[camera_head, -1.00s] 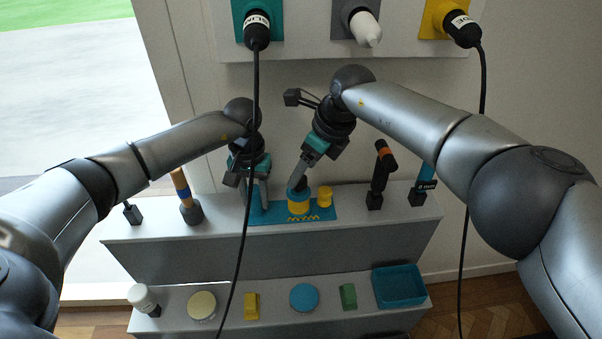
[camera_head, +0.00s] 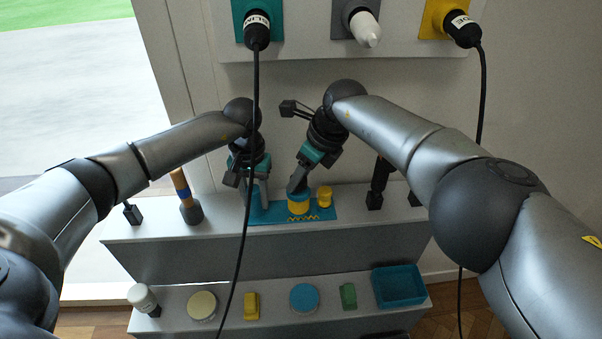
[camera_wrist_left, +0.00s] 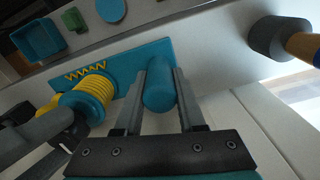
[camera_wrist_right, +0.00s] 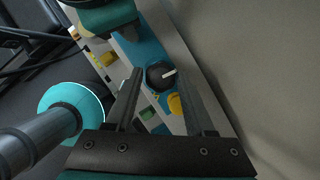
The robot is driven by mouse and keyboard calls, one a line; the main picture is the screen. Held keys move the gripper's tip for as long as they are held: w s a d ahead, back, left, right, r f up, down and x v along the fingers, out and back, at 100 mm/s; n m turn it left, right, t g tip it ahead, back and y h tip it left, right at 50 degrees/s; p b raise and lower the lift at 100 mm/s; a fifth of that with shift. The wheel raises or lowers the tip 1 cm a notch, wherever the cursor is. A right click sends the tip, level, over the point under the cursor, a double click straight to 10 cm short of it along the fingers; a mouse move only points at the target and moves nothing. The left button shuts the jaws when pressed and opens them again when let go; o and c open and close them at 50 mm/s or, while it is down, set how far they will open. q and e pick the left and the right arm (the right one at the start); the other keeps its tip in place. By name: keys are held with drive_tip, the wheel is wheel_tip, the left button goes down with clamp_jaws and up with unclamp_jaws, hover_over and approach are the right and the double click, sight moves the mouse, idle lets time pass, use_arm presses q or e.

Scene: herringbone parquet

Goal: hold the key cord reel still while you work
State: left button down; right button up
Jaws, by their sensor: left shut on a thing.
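The key cord reel is a blue base plate (camera_head: 272,218) with a yellow zigzag, on the upper shelf. It bears a blue-and-yellow spool (camera_head: 299,206), a small yellow post (camera_head: 324,196) and an upright blue cylinder (camera_wrist_left: 159,88). My left gripper (camera_head: 263,198) is shut on the blue cylinder, with one finger on each side. The yellow coil (camera_wrist_left: 95,88) shows beside it. My right gripper (camera_head: 294,187) is open just above the spool. In the right wrist view a dark disc with a pale bar (camera_wrist_right: 160,76) lies between its parted fingers; nothing is visibly gripped.
A black cable (camera_head: 248,150) hangs in front of the shelf near my left gripper. A blue-banded handle (camera_head: 184,195) and a dark stand (camera_head: 377,188) flank the plate. The lower step holds a blue tray (camera_head: 399,286), a blue disc (camera_head: 304,297) and several small things.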

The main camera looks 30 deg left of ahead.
clamp_jaws()
drive_tip(key=shift+m, duration=0.3)
drive_tip(key=m+t, duration=0.1)
drive_tip(key=m, duration=0.1)
drive_tip(key=m+t, duration=0.1)
drive_tip(key=m, duration=0.2)
drive_tip(key=shift+s+a+h, duration=0.15)
drive_tip(key=shift+h, duration=0.25)
drive_tip(key=m, duration=0.2)
drive_tip(key=m+t+h, duration=0.1)
drive_tip(key=m, duration=0.2)
drive_tip(key=shift+a+t, duration=0.1)
drive_tip(key=shift+t, duration=0.2)
drive_tip(key=shift+m+h, duration=0.3)
drive_tip(key=shift+o, duration=1.9)
unclamp_jaws()
